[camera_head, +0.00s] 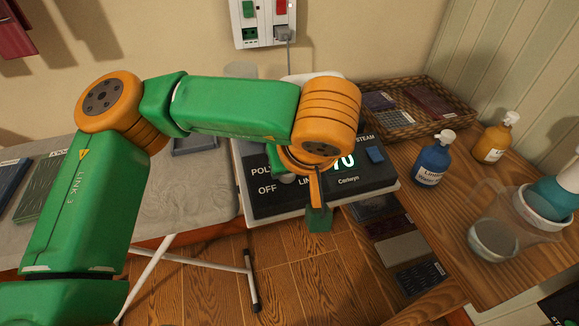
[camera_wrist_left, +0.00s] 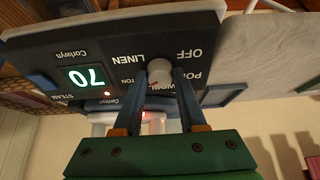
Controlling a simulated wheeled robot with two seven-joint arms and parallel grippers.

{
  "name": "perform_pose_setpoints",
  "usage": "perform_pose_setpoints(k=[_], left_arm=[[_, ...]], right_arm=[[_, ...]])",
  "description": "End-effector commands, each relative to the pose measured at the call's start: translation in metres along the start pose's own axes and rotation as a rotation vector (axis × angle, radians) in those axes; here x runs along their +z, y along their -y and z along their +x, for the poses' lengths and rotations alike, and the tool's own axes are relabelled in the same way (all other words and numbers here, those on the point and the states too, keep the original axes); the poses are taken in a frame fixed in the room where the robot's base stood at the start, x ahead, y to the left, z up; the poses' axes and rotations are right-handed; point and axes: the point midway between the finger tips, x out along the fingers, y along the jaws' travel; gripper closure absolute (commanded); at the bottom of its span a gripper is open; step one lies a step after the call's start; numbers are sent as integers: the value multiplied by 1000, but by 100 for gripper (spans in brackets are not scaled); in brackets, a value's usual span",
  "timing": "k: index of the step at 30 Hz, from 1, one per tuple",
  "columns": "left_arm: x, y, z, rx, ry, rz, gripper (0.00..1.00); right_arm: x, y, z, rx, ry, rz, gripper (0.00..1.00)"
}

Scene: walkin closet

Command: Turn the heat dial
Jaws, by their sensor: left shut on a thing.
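The heat dial (camera_wrist_left: 159,70) is a pale round knob on a dark control panel (camera_wrist_left: 60,48), which appears upside down in the left wrist view. Words such as OFF and LINEN are printed around it. My left gripper (camera_wrist_left: 161,78) is shut on the dial, one finger on each side. A lit display (camera_wrist_left: 87,76) beside it reads 70. In the head view the panel (camera_head: 262,207) sits at the end of the ironing board, and my left wrist covers the dial and part of the lettering. My right gripper is not in view.
The ironing board (camera_head: 215,200) extends left. A wooden counter (camera_head: 430,215) on the right carries a wicker tray (camera_head: 460,112), a blue bottle (camera_head: 433,160), an orange bottle (camera_head: 494,140) and a clear jug (camera_head: 500,225). A wall socket (camera_head: 264,20) with a plug is behind.

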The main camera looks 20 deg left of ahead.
Motion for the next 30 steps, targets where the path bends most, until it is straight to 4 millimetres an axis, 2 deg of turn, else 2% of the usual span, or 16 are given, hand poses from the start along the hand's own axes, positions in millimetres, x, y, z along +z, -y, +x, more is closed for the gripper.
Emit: perform_pose_setpoints(k=[9,10,12,13,23,30], left_arm=[[0,0,0,1,-1,-1,100],[0,0,0,1,-1,-1,54],[0,0,0,1,-1,-1,35],[0,0,0,1,-1,-1,30],[0,-1,-6,2,0,-1,30],[-2,-1,-56,3,-4,-1,30]], right_arm=[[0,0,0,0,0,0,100],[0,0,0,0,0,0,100],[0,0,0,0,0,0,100],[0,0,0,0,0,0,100],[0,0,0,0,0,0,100],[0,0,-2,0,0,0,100]])
